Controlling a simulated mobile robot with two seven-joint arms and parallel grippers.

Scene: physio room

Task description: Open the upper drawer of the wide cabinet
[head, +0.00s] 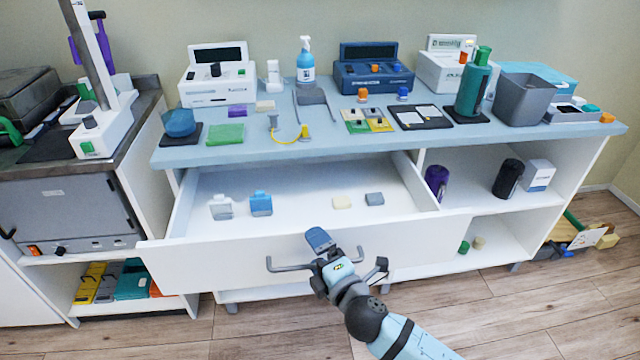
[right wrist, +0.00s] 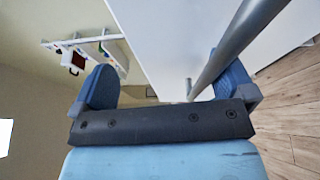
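The wide cabinet (head: 360,148) has a pale blue top and white shelves. Its upper drawer (head: 215,252) stands pulled well out, with its inside in view. The drawer's grey bar handle (head: 287,268) is on the front face. My right gripper (head: 347,255) is at this handle, with its blue fingers spread wide. In the right wrist view the handle bar (right wrist: 225,52) runs between the open fingers (right wrist: 167,85), closer to the right-hand finger. I cannot tell whether it touches that finger. My left gripper is in neither view.
Inside the drawer lie a clear item (head: 221,207), a blue item (head: 260,204) and two small blocks. Devices, bottles and a grey bin (head: 523,100) stand on the top. A grey-fronted cabinet (head: 75,215) is at left. Wooden floor (head: 560,310) is free at front right.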

